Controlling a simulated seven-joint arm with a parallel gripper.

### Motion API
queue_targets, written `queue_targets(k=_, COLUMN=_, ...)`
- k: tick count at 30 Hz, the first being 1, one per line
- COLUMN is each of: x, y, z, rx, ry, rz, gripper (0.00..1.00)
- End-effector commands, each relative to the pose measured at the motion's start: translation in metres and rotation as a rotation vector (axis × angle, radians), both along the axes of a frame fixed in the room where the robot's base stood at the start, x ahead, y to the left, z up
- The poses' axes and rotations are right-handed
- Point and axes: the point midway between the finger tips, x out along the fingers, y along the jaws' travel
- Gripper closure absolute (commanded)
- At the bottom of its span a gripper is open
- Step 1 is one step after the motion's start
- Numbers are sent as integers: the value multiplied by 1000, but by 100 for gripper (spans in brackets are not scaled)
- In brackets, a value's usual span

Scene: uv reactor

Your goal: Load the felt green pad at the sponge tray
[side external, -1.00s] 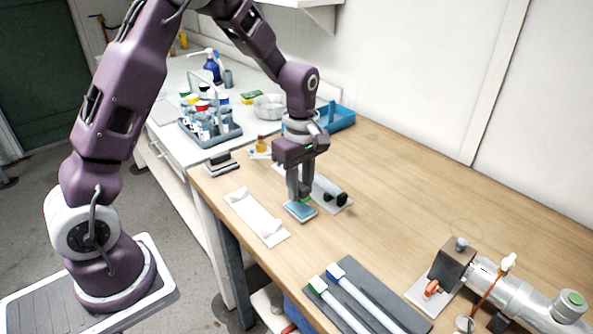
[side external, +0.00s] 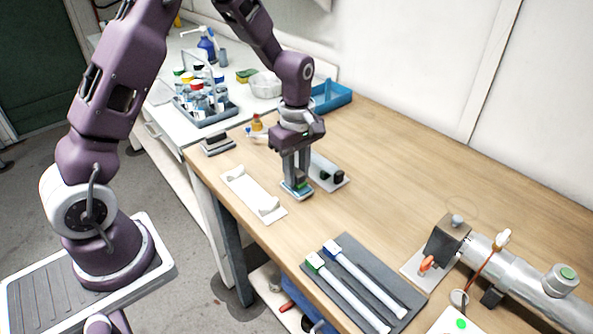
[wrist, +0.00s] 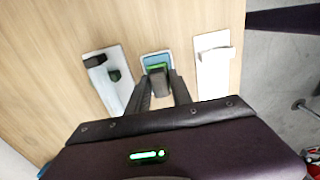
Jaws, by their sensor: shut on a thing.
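My gripper (side external: 298,183) points down at a small blue tray (side external: 288,194) on the wooden bench and is shut on the green pad (side external: 303,182). In the wrist view the green pad (wrist: 157,67) shows between and just beyond my fingertips, within the outline of the light-blue tray (wrist: 148,59). The pad is low over or in the tray; the fingers hide part of both, so I cannot tell whether it touches the tray's bottom.
A white holder (side external: 248,193) lies left of the tray and another holder with dark knobs (side external: 328,174) lies right. A grey mat (side external: 335,247) with white tubes and a metal reactor (side external: 520,285) lie in front. Bottles (side external: 205,98) stand behind. Open bench extends right.

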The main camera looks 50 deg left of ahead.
Motion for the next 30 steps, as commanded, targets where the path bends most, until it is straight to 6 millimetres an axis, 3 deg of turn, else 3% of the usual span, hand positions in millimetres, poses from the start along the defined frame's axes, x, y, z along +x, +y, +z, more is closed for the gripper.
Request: queue_targets(k=30, x=0, y=0, z=-10, rx=0, ry=0, rz=0, gripper=100)
